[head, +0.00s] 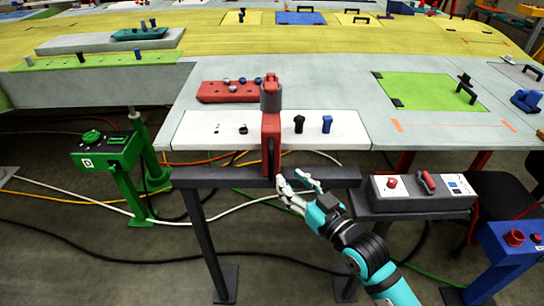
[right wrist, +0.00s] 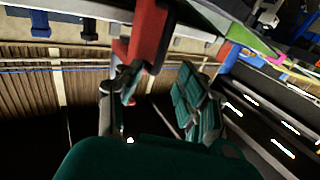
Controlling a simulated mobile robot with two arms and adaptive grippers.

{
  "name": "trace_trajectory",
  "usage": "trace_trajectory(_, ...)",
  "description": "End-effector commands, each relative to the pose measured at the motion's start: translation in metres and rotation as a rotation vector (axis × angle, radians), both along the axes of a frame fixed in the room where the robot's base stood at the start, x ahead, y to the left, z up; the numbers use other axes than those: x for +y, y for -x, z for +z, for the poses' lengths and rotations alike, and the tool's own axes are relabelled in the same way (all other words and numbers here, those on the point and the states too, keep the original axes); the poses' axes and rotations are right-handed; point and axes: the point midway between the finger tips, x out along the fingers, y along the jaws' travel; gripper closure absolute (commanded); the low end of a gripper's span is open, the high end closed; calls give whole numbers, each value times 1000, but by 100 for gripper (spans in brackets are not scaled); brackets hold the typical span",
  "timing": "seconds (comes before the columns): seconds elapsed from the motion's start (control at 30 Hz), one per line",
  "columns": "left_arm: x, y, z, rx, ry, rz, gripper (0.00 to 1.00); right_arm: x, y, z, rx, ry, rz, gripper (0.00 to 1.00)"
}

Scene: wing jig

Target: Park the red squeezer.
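The red squeezer (head: 270,145) stands upright at the front edge of the table, with a grey cylindrical top. Its lower end reaches down in front of the dark beam. My right gripper (head: 298,182) is just below and to the right of it, with its fingers spread. In the right wrist view the red squeezer (right wrist: 150,38) shows beyond the fingertips, close to the left finger; I cannot tell whether they touch. The right gripper (right wrist: 155,95) has a clear gap between its fingers there. My left gripper is not in view.
A white panel (head: 215,130) holds a black knob (head: 299,124) and a blue knob (head: 327,124) right of the squeezer. A red block (head: 215,93) lies behind. The dark beam (head: 220,178) crosses in front. A control box (head: 415,195) stands right, a green pedestal (head: 105,150) left.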

Motion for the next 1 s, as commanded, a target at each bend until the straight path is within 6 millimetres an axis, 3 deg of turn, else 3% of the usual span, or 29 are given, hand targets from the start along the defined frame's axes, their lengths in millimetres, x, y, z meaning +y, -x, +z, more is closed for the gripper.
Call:
trace_trajectory(0.2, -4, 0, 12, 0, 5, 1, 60, 27, -40, 3, -1, -2, 0, 62)
trace_trajectory(0.4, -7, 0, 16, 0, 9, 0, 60, 43, -65, 2, -2, -1, 0, 62)
trace_trajectory(0.87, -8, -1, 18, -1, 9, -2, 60, 50, -75, 0, -1, 0, 0, 62)
trace_trajectory(1.0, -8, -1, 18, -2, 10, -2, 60, 50, -75, 0, -1, -1, 0, 80)
